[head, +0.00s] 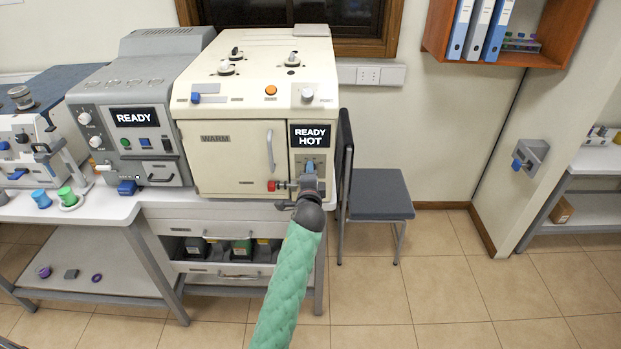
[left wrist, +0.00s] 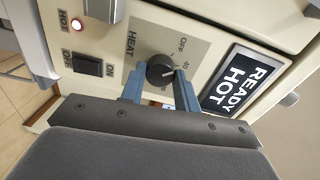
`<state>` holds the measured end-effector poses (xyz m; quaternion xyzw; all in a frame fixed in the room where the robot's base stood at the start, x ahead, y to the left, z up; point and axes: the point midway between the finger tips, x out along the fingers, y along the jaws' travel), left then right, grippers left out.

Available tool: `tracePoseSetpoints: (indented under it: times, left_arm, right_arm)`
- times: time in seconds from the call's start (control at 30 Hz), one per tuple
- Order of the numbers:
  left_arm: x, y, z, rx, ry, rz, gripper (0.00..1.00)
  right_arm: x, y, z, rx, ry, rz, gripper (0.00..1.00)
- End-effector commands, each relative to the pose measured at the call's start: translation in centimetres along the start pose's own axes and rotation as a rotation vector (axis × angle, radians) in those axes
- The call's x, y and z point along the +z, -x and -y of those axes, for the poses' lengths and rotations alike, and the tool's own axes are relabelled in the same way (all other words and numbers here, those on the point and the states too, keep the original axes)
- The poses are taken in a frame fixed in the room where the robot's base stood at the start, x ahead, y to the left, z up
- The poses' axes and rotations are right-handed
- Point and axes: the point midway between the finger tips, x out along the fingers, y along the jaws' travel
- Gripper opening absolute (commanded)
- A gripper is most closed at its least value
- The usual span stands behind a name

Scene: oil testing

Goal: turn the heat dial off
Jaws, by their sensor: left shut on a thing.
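The round black heat dial (left wrist: 160,70) sits on a grey plate marked HEAT and OFF in the left wrist view. Its light mark appears turned away from OFF, toward the side with the small numbers; the exact setting is too small to read. My left gripper (left wrist: 159,83) has its blue fingers on both sides of the dial and is shut on it. In the head view the left gripper (head: 308,182) is at the lower right of the cream WARM machine (head: 225,160) and hides the dial. Its display (head: 310,136) reads READY HOT. My right gripper is not in view.
A door handle (head: 270,150) stands out left of the display. A grey READY machine (head: 130,120) is to the left, and a chair (head: 378,190) is close on the right.

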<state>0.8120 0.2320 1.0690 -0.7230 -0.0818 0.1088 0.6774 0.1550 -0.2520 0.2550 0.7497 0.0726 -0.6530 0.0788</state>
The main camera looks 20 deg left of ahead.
Motion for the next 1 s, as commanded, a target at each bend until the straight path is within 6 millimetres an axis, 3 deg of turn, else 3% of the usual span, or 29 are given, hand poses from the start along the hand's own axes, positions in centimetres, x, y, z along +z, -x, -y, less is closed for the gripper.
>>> tracePoseSetpoints:
  times: [0.33, 0.63, 1.0]
  left_arm:
    - [0.0, 0.0, -0.3, 0.0, 0.252, -0.012, 0.09]
    - [0.1, 0.0, -0.2, 0.0, 0.36, -0.016, 0.09]
    - [0.1, 0.0, -0.2, 0.0, 0.383, -0.017, 0.09]
  right_arm:
    - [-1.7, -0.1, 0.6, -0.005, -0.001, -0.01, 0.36]
    - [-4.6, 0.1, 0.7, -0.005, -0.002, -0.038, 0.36]
    - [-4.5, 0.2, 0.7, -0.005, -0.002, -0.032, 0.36]
